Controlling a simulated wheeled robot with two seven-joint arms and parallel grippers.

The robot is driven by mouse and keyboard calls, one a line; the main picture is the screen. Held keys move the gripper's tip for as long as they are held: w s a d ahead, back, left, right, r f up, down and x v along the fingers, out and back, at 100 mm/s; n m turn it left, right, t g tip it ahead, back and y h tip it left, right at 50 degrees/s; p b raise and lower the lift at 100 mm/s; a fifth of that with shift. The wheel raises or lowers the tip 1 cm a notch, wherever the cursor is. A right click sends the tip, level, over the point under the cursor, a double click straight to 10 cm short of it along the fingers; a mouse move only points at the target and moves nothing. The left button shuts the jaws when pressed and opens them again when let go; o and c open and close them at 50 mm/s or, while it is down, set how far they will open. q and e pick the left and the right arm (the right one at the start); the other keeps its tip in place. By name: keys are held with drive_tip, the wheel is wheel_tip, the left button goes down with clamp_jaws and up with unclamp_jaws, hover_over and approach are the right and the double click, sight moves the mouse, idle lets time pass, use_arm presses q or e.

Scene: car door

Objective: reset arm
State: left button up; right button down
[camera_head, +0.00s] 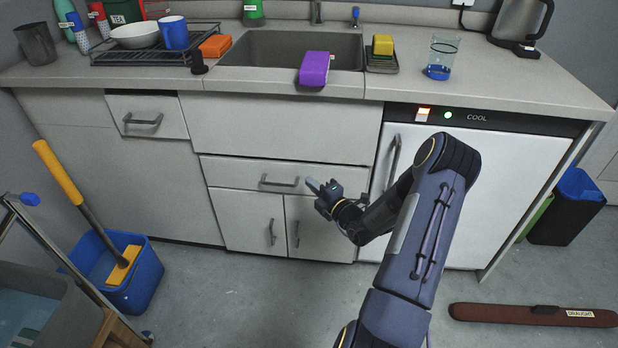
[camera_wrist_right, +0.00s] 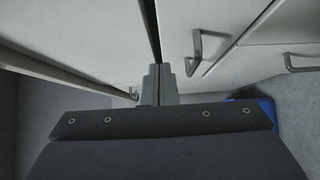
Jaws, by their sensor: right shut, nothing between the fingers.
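My right gripper (camera_head: 318,188) is in front of the kitchen cabinets, at the right end of the wide drawer. It is shut and holds nothing. Its fingertips are close to the drawer handle (camera_head: 279,181); whether they touch it I cannot tell. The right wrist view shows the shut fingers (camera_wrist_right: 159,84) pointing toward the cabinet fronts. My right arm reaches in from the lower right, in front of the white fridge (camera_head: 530,185). My left gripper is not in view.
The counter (camera_head: 560,85) carries a dish rack (camera_head: 150,55), a purple sponge (camera_head: 314,69) at the sink's edge and a glass (camera_head: 443,56). A blue bucket (camera_head: 140,290) stands on the floor at left. A brown draught stopper (camera_head: 500,313) lies at lower right.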

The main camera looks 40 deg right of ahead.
drive_tip(key=s+p, duration=0.1)
drive_tip(key=s, duration=0.6)
drive_tip(key=shift+s+a+f, duration=0.2)
drive_tip(key=shift+s, duration=0.2)
